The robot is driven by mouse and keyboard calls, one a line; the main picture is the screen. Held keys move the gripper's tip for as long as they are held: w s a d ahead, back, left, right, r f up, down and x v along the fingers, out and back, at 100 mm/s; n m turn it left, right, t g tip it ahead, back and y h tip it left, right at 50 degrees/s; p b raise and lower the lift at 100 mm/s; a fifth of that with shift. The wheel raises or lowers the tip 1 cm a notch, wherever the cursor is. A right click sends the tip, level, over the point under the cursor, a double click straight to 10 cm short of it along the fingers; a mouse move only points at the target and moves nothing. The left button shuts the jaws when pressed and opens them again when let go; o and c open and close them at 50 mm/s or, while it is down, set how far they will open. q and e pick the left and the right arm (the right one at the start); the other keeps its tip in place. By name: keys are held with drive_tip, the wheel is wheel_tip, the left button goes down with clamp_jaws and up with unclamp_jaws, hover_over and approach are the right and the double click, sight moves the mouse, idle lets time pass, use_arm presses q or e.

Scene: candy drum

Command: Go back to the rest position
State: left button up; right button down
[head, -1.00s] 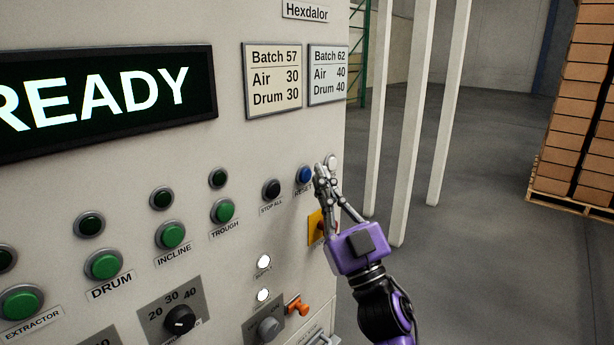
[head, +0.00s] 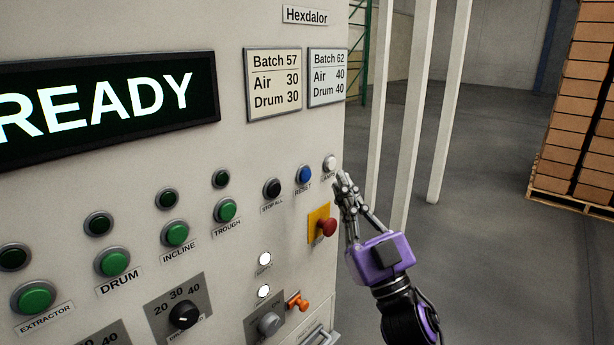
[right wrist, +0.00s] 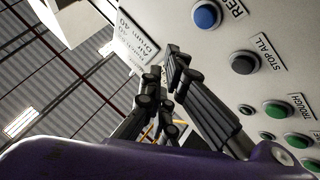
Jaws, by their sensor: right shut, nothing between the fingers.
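My right gripper (head: 341,180) is purple with grey fingers. It is in front of the right edge of the control panel (head: 290,145), just below and right of a white button (head: 329,163). Its fingers are shut with nothing between them, and they appear apart from the panel. In the right wrist view the closed fingers (right wrist: 170,62) point up, with the blue reset button (right wrist: 206,15) and the stop-all button (right wrist: 243,62) to their right. My left gripper is not in view.
A red mushroom button on a yellow plate (head: 317,221) and an orange-handled switch (head: 297,300) stick out of the panel. The display (head: 100,105) reads READY. White posts (head: 409,120) stand behind my gripper. Stacked boxes (head: 585,95) stand at far right, with open floor between.

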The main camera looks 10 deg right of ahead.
drive_tip(key=w+d+f+m+g+h, duration=0.1)
drive_tip(key=w+f+m+h, duration=0.15)
drive_tip(key=f, duration=0.25)
drive_tip(key=w+d+f+m+g+h, duration=0.1)
drive_tip(key=d+f+h, duration=0.1)
drive_tip(key=f+h, duration=0.3)
drive_tip(key=s+f+m+g+h, duration=0.1)
drive_tip(key=s+f+g, duration=0.25)
drive_tip(key=f, duration=0.85)
drive_tip(key=s+f+m+g, duration=0.1)
drive_tip(key=s+f+g, duration=0.25)
drive_tip(key=f, duration=0.95)
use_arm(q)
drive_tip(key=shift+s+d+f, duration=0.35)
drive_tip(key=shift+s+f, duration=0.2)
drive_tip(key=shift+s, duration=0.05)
use_arm(e)
drive_tip(key=s+f+m+g, duration=0.1)
drive_tip(key=s+f+g, duration=0.2)
drive_tip(key=s+f, duration=0.8)
drive_tip(key=s+f+m+g, duration=0.1)
drive_tip(key=s+f+g, duration=0.3)
drive_tip(key=s+f, duration=0.7)
drive_tip(key=s, duration=0.7)
drive_tip(key=shift+a+f, duration=0.15)
drive_tip(key=shift+a, duration=0.05)
